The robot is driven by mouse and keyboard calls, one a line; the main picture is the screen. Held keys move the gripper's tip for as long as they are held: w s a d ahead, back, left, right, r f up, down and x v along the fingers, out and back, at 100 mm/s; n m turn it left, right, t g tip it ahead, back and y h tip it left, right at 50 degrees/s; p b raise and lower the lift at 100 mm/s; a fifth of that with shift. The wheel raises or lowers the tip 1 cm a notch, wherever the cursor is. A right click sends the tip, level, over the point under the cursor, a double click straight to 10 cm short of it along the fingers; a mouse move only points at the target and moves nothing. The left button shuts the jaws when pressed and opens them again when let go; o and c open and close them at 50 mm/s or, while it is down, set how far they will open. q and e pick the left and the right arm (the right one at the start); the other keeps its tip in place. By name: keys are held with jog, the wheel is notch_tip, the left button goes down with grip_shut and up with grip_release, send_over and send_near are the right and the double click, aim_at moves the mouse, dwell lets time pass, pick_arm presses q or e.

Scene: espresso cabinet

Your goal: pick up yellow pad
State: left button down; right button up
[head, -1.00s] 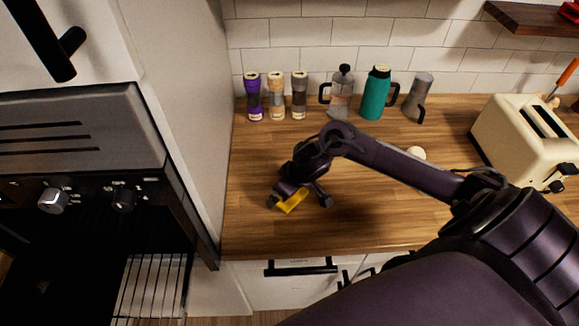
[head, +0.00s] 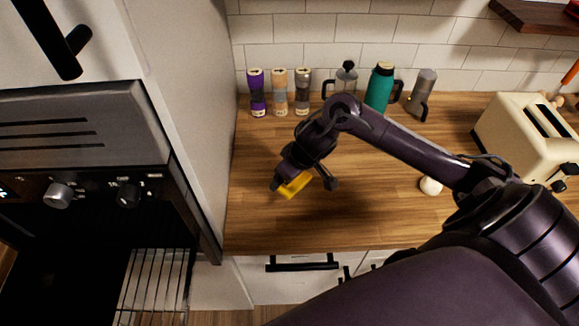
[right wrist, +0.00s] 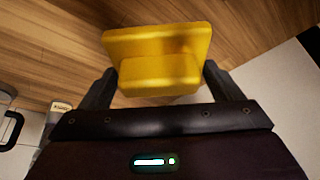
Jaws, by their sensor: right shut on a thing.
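The yellow pad (right wrist: 160,70) is a block with a wider flat top part and a narrower lower part. In the right wrist view it sits between the two fingers of my right gripper (right wrist: 160,88), which is shut on it. In the head view the yellow pad (head: 295,184) shows between the fingertips of my right gripper (head: 303,182), over the front left part of the wooden counter (head: 340,226). I cannot tell how far above the counter it is. My left gripper is not in view.
The oven (head: 80,130) with an open lower cavity and wire rack (head: 155,285) is at left. Three grinders (head: 280,92), a French press (head: 345,80), a teal jug (head: 379,87) and a grey one (head: 423,92) line the back. A cream toaster (head: 520,135) stands right.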

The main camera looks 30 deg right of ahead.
notch_tip(320, 180, up, 14)
jog(key=p, duration=0.4)
jog(key=shift+r, duration=0.2)
jog(key=o, duration=0.4)
jog(key=shift+c, duration=1)
jog(key=shift+a, duration=0.1)
